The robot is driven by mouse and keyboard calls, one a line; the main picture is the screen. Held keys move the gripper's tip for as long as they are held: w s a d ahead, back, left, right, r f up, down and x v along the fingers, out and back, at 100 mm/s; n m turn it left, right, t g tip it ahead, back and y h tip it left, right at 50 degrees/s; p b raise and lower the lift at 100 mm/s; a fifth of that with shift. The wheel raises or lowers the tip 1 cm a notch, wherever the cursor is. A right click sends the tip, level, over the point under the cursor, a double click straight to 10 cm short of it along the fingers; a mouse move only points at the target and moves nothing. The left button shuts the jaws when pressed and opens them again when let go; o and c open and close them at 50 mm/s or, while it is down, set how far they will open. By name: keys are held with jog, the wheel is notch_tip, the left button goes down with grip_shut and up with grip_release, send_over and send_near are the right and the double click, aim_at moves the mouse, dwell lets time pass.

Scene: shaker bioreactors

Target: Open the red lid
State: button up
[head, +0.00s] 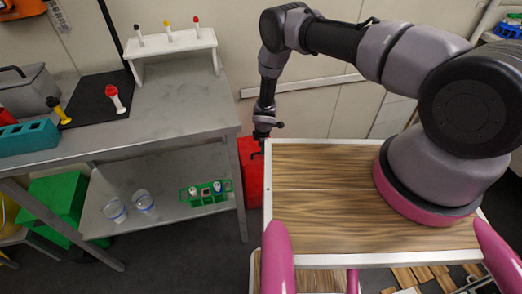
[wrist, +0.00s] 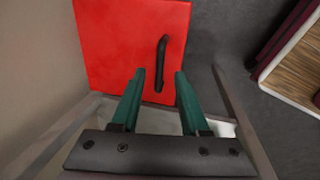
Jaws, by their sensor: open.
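A flat red lid (wrist: 115,40) with a black bar handle (wrist: 161,62) fills the upper left of the wrist view. In the head view the red box (head: 252,176) stands low between the grey bench and my wood-topped base, partly hidden by them. My gripper (wrist: 160,74) is open and empty, with its two teal fingers pointing at the lid. In the wrist picture the handle appears between the fingertips; I cannot tell how far above it they are. In the head view my gripper (head: 261,146) hangs over the top of the red box.
The grey bench (head: 185,100) stands left of the red box, its leg close by. It carries a white rack (head: 172,44) and a black mat (head: 97,97). A green rack (head: 206,192) sits on the lower shelf. Dark floor (wrist: 225,50) is bare right of the lid.

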jog(key=shift+w+f, duration=0.25)
jog(key=shift+f, duration=1)
grip_shut()
dwell(0.5)
